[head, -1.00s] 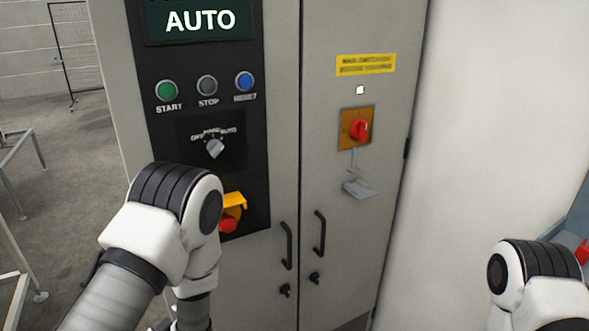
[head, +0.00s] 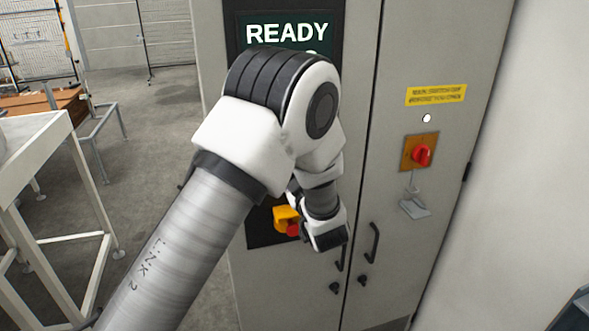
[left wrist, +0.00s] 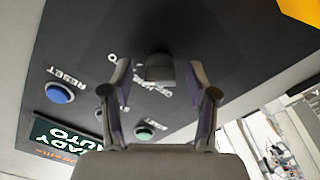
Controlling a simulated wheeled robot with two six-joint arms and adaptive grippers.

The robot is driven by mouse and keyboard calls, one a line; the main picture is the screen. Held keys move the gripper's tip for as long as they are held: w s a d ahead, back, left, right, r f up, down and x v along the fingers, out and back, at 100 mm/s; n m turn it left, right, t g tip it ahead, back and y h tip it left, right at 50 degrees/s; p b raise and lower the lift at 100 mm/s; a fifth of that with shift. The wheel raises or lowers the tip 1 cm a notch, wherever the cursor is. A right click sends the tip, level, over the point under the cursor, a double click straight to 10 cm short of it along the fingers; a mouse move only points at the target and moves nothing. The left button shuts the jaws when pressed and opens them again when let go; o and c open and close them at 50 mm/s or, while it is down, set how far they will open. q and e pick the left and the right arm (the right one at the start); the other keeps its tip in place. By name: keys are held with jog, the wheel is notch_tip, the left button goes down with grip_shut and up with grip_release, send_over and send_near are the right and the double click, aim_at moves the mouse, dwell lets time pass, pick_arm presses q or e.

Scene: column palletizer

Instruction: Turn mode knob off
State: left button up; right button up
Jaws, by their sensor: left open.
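The mode knob (left wrist: 160,68) is a dark grey knob on the black panel in the left wrist view, which shows the panel upside down. My left gripper (left wrist: 161,78) is open, with one finger on each side of the knob and a visible gap on both sides. The labels around the knob are partly covered, and I cannot tell where it points. In the head view my left arm hides the knob and the gripper's fingers. My right gripper is not in view.
A display (head: 287,32) reads READY, with AUTO below it in the wrist view. The blue reset button (left wrist: 60,93) and green start button (left wrist: 145,131) are near the gripper. A red emergency button (head: 293,230) with yellow shroud sits below. A red main switch (head: 422,155) is on the right door.

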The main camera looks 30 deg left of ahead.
pick_arm(q)
jog(key=shift+w+a, duration=0.3)
jog(key=shift+a, duration=0.25)
jog(key=shift+d, duration=0.15)
jog(key=shift+r, duration=0.1)
grip_shut()
